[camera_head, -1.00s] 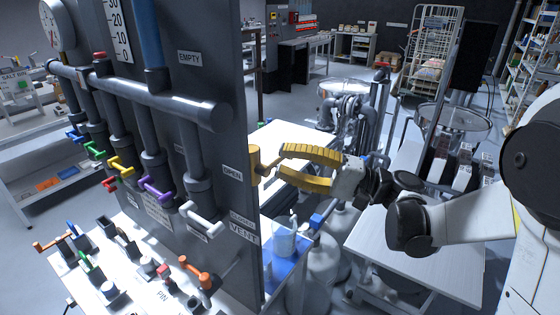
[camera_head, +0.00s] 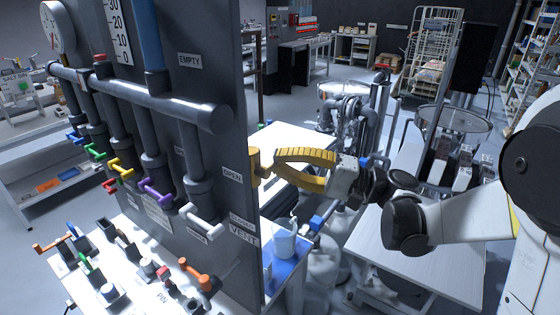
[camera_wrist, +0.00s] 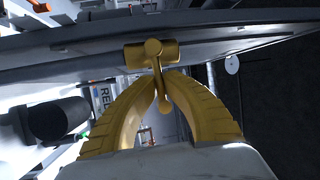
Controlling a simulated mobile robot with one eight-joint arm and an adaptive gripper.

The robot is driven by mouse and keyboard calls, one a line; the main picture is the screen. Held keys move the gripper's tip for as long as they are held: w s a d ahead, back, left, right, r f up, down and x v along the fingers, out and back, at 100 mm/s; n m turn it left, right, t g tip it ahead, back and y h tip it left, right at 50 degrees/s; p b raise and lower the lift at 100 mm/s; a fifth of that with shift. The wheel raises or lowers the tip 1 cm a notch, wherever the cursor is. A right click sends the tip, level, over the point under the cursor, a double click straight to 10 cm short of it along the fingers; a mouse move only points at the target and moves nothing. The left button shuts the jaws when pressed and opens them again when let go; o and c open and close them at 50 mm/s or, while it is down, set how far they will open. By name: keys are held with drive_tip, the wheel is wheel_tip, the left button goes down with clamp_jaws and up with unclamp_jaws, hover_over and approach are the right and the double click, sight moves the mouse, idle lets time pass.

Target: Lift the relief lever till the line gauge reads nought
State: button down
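The relief lever (camera_head: 254,167) is a yellow-gold fitting at the panel's right edge, beside the OPEN label. In the wrist view the lever (camera_wrist: 163,102) shows a round hub with a thin handle pointing towards me. My gripper (camera_head: 270,172) has curved yellow fingers that reach it from the right. In the wrist view my fingertips close in on both sides of the handle and appear to touch it. A round white dial gauge (camera_head: 57,27) is at the top left of the panel; its reading is too small to tell.
The grey panel (camera_head: 215,75) carries pipes and coloured valve handles, with a white VENT handle (camera_head: 201,219) nearest. Below is a white bench (camera_head: 140,290) with coloured levers. A blue tray with a white jug (camera_head: 284,243) stands under my gripper.

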wheel_tip(320, 180, up, 2)
drive_tip(key=n+g+h+p, duration=0.1)
drive_tip(key=n+p, duration=0.2)
drive_tip(key=shift+a+n, duration=0.1)
drive_tip(key=shift+n, duration=0.2)
drive_tip(key=shift+s+a+r+n+h+p, duration=0.15)
drive_tip(key=shift+r+n+h+p, duration=0.1)
drive_tip(key=shift+n+h+p, duration=0.35)
drive_tip(key=shift+s+a+r+n+h+p, duration=0.15)
drive_tip(key=shift+n+p, duration=0.25)
drive_tip(key=shift+n, duration=0.4)
drive_tip(key=shift+d, duration=0.1)
drive_tip(key=c, duration=1.5)
unclamp_jaws()
drive_tip(key=v, duration=1.2)
drive_tip(key=shift+r, duration=0.2)
